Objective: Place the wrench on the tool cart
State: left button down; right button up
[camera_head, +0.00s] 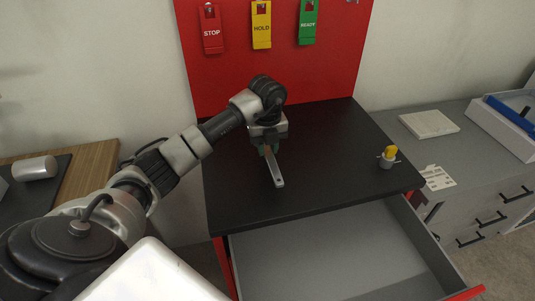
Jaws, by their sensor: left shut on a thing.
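My left gripper (268,146) reaches over the black top of the red tool cart (330,165) and points down. It is shut on the wrench (276,173), a grey metal bar whose end sticks out toward the front. The gripper hides the rest of the wrench. I cannot tell whether the wrench touches the cart top or hangs just above it. My right gripper is not in view.
The cart's front drawer (340,250) is pulled open and looks empty. A small grey item with a yellow top (388,156) stands at the cart's right. STOP (211,32), HOLD (261,28) and READY (308,25) tags hang on the red back panel.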

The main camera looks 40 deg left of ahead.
aim_at(267, 149)
pick_arm(q)
notch_tip(267, 149, down, 3)
jog(key=shift+f+p, duration=0.2)
jog(key=shift+p, duration=0.3)
jog(key=shift+f, duration=0.2)
jog(key=shift+f, duration=0.1)
jog(key=c, duration=0.9)
grip_release()
